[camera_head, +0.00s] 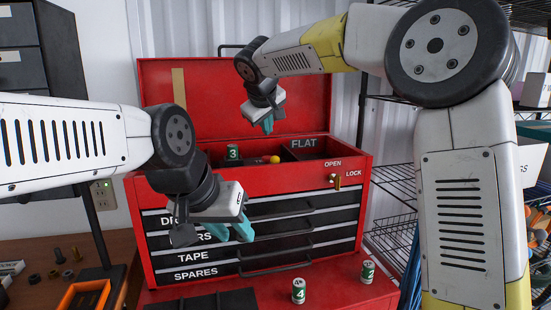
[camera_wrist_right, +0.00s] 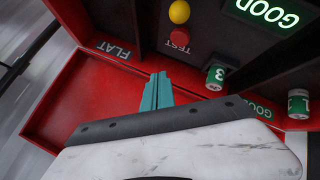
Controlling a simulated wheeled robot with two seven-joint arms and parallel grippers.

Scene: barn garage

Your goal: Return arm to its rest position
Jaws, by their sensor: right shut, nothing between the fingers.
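My right gripper (camera_head: 266,121) hangs above the open top of the red toolbox (camera_head: 353,161), in front of its raised lid. Its teal fingers are together and empty; they also show in the wrist view (camera_wrist_right: 157,92). My left gripper (camera_head: 230,230) is in front of the toolbox drawers. Its teal fingers are apart, with nothing seen between them. A green-and-white cylinder marked 3 (camera_head: 232,152) stands in the toolbox top, apart from the right fingers; it also shows in the wrist view (camera_wrist_right: 216,76).
Cylinders marked 4 (camera_head: 298,291) and 2 (camera_head: 367,271) stand on the red surface in front. The wrist view shows another cylinder (camera_wrist_right: 298,104), a yellow ball (camera_wrist_right: 179,11), a red button (camera_wrist_right: 180,35) and a lit GOOD sign (camera_wrist_right: 268,12). Wire shelving (camera_head: 395,190) stands at right.

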